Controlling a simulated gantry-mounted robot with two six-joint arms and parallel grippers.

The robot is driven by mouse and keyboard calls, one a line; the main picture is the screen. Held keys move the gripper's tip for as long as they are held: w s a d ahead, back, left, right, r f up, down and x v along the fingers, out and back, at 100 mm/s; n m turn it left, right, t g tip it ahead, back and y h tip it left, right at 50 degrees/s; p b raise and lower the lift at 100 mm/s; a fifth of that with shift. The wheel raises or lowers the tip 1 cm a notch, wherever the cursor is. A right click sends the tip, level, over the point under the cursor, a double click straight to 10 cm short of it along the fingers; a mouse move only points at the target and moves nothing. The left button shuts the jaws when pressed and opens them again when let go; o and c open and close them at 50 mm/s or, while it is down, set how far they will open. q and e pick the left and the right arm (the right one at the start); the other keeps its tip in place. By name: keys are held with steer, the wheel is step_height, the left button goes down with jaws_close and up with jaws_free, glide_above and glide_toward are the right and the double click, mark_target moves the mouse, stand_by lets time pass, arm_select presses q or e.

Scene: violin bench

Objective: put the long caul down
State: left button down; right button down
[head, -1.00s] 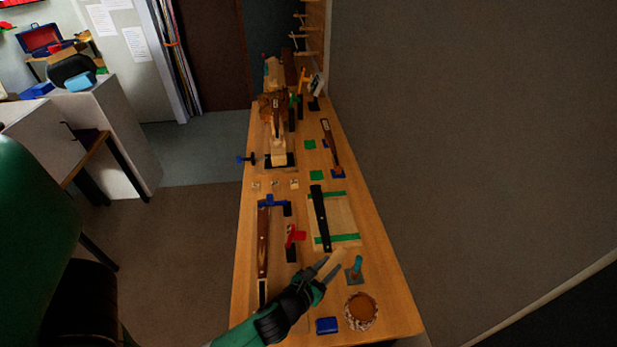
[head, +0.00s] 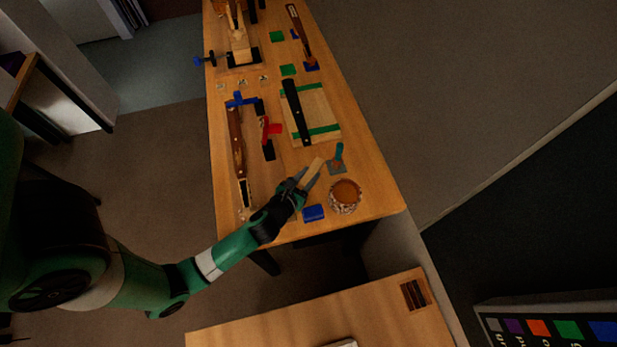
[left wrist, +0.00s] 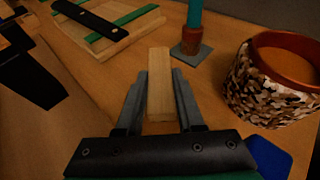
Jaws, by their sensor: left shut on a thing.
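The long caul, a pale wooden bar (head: 313,169), is held in my left gripper (head: 304,182) near the front end of the bench. In the left wrist view the caul (left wrist: 159,84) lies between the two grey fingers (left wrist: 159,98) and points away from me. My right gripper is in neither view.
A board with green strips (head: 320,114) carrying a black bar (head: 294,108) lies beyond the caul. A teal-handled tool (head: 338,155) stands to the right. A round pot (head: 345,196) and a blue block (head: 313,213) are close by. A violin neck (head: 236,145) lies left.

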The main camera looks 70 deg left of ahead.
arm_select(q)
steer(key=shift+f, duration=0.1)
steer(key=c, duration=0.5)
jaws_free()
steer(key=shift+c, duration=0.2)
steer(key=shift+r, duration=0.25)
steer(key=shift+s+d+r, duration=0.15)
steer(key=shift+d, duration=0.05)
steer(key=p+v, duration=0.2)
steer(key=v, duration=0.9)
steer(key=shift+s, duration=0.2)
